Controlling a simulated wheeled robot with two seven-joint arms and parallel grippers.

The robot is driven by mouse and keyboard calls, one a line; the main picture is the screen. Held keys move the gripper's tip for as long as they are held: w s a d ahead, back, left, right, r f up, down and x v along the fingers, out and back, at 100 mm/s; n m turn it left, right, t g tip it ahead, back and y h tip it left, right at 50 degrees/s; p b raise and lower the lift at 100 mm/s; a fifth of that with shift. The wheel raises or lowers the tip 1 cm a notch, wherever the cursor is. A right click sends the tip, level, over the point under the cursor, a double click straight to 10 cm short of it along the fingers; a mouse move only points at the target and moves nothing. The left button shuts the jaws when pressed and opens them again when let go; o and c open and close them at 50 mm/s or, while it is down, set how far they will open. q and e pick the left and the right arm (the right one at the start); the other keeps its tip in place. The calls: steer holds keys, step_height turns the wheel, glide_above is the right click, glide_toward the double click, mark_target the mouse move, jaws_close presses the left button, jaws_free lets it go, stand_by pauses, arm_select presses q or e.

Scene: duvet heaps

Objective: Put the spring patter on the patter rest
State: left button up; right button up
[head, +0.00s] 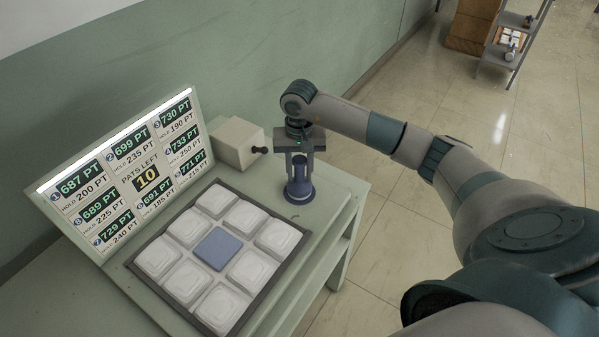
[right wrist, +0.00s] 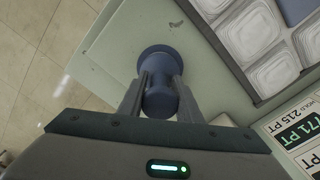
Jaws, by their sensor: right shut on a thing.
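My right gripper (head: 298,158) is shut on the spring patter (head: 299,191), a blue upright piece with a round flared foot. They are over the right back part of the table, to the right of the tray; I cannot tell whether the foot touches the tabletop. The right wrist view shows both fingers around the patter (right wrist: 160,95). A flat blue square (head: 217,249) sits in the middle cell of the dark tray; it may be the patter rest, though no label shows this. My left gripper is not in view.
White puffy heaps (head: 249,267) fill the cells around the blue square in the dark-rimmed tray (head: 284,271). A lit score board (head: 147,180) reading "PATS LEFT 10" stands behind it. A beige box (head: 237,143) with a black knob stands near the wall. Bare table (head: 335,200) lies to the right.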

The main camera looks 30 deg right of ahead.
mark_target(299, 159)
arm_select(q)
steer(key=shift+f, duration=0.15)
arm_select(e)
steer(key=o, duration=1.2)
steer(key=shift+f, duration=0.1)
steer(key=shift+c, duration=0.2)
steer(key=shift+r+b, duration=0.3)
steer(key=shift+r, duration=0.3)
step_height(299, 159, up, 7)
steer(key=b, duration=0.2)
steer(key=shift+f+b, duration=0.15)
steer(key=shift+b, duration=0.2)
step_height(299, 159, up, 3)
steer(key=shift+b, duration=0.45)
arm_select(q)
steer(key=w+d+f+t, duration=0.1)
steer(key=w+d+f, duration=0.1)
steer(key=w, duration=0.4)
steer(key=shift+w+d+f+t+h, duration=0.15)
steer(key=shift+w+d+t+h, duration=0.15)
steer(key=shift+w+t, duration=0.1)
arm_select(e)
steer(key=shift+r, duration=0.7)
